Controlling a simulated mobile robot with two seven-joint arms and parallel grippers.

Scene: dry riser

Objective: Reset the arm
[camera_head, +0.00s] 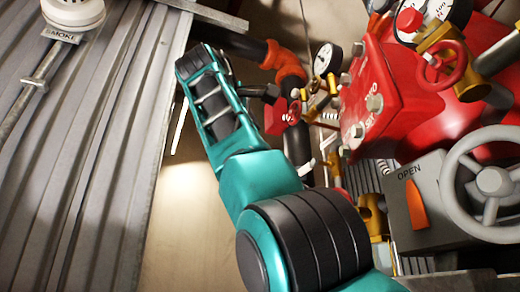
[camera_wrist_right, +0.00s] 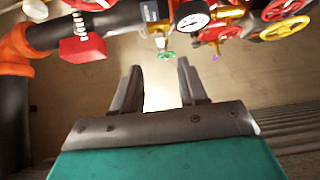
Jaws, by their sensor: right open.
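My teal right arm (camera_head: 262,178) with black joint bands reaches from the bottom of the head view up and left, between a corrugated grey panel and red pipework. Its gripper cannot be made out clearly in the head view. In the right wrist view my right gripper (camera_wrist_right: 159,66) has its two dark fingers spread apart, with nothing between them. Pale floor shows behind the fingers, and a small green handwheel (camera_wrist_right: 167,55) appears just above their gap. My left gripper is not in view.
The corrugated panel (camera_head: 85,150) with a smoke detector (camera_head: 73,14) is at left. At right are a red block (camera_head: 375,95), a pressure gauge (camera_head: 327,60), a grey handwheel (camera_head: 492,180) and a grey box marked OPEN (camera_head: 412,205). An orange-black pipe (camera_head: 285,60) runs behind the arm.

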